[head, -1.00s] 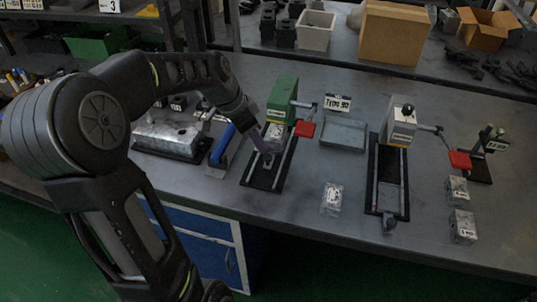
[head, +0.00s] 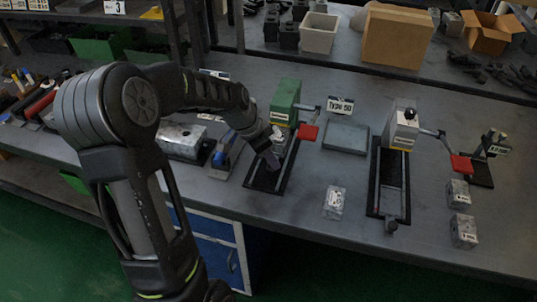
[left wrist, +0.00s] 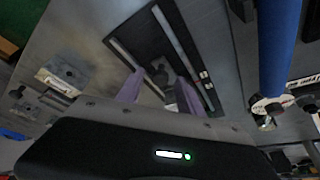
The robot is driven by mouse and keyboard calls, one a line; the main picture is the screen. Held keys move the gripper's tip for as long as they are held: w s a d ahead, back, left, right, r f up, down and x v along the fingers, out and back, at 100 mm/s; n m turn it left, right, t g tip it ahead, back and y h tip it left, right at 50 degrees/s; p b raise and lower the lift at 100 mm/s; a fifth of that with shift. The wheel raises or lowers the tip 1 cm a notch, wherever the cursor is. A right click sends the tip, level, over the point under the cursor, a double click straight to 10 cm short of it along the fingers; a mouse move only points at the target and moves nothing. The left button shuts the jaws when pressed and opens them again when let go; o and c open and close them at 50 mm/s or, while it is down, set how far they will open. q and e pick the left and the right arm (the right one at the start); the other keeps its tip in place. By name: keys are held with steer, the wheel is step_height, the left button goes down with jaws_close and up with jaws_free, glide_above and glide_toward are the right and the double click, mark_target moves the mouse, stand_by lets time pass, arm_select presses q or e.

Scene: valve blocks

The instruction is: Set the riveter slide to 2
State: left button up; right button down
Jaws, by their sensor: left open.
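A green machine (head: 286,97) with a red-ended lever (head: 308,132) stands on a dark rail base (head: 262,184). A grey machine (head: 404,129) has a similar rail base (head: 388,211) and lever. Their labels are too small to read, so I cannot tell which is the riveter. My left gripper (head: 271,161) is open over the green machine's rails. In the left wrist view, its purple fingers (left wrist: 158,92) stand on either side of a small dark slide part (left wrist: 160,74). I cannot tell whether they touch it. The slide's scale is not readable. My right gripper is out of view.
A loose metal block (head: 334,202) lies between the two rail bases. More blocks (head: 463,230) lie at the right. A shallow grey tray (head: 346,136) sits behind. A blue handle (head: 222,150) stands close left of the gripper; it also shows in the left wrist view (left wrist: 279,50).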

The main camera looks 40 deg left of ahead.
arm_select(q)
jaws_close()
stand_by(0.4)
stand_by(1.0)
